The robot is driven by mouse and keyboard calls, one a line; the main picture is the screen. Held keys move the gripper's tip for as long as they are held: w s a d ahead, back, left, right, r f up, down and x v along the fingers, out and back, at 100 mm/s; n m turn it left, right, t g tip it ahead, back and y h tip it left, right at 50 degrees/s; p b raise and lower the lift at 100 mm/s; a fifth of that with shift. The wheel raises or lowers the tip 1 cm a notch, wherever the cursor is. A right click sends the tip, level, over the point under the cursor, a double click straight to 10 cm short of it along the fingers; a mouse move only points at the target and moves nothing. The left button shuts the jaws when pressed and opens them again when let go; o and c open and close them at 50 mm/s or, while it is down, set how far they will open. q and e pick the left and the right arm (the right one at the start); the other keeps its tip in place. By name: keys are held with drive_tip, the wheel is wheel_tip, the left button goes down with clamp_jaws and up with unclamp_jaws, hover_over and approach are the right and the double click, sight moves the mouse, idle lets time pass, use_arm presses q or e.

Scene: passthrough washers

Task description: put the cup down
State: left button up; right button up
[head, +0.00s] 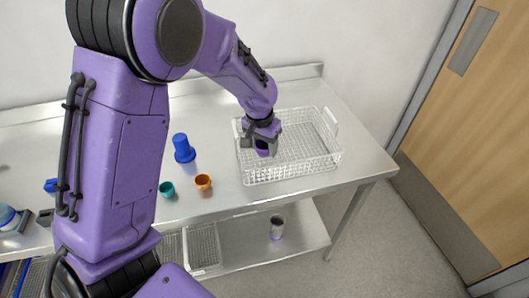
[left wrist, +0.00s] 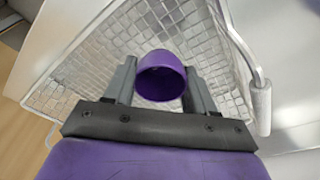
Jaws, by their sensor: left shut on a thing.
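A purple cup (left wrist: 161,84) sits between the two fingers of my left gripper (left wrist: 158,88) in the left wrist view, its round rim facing the camera. In the head view my left gripper (head: 262,136) is shut on the purple cup (head: 263,150), at the left side of a white wire basket (head: 292,172). The basket's grid (left wrist: 98,60) lies beyond the cup in the left wrist view. I cannot tell whether the cup touches the basket floor. My right gripper is not in view.
A blue cup-like thing (head: 183,148), a teal cup (head: 166,188) and an orange cup (head: 203,181) stand on the metal table (head: 222,190) left of the basket. A wooden door (head: 480,130) is at the right.

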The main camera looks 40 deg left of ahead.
sight(265, 153)
use_arm(q)
drive_tip(key=f, duration=0.3)
drive_tip(key=shift+w+f+p, duration=0.4)
drive_tip(key=shift+s, duration=0.1)
drive_tip(key=shift+s, duration=0.1)
drive_tip(key=o, duration=1)
drive_tip(key=shift+f, duration=0.15)
drive_tip(key=r, duration=0.4)
drive_tip(key=s+r, duration=0.1)
drive_tip(key=r, duration=0.3)
drive_tip(key=r+b, duration=0.1)
drive_tip(key=r, duration=0.3)
drive_tip(key=shift+s+r, duration=0.2)
drive_tip(key=shift+s, duration=0.15)
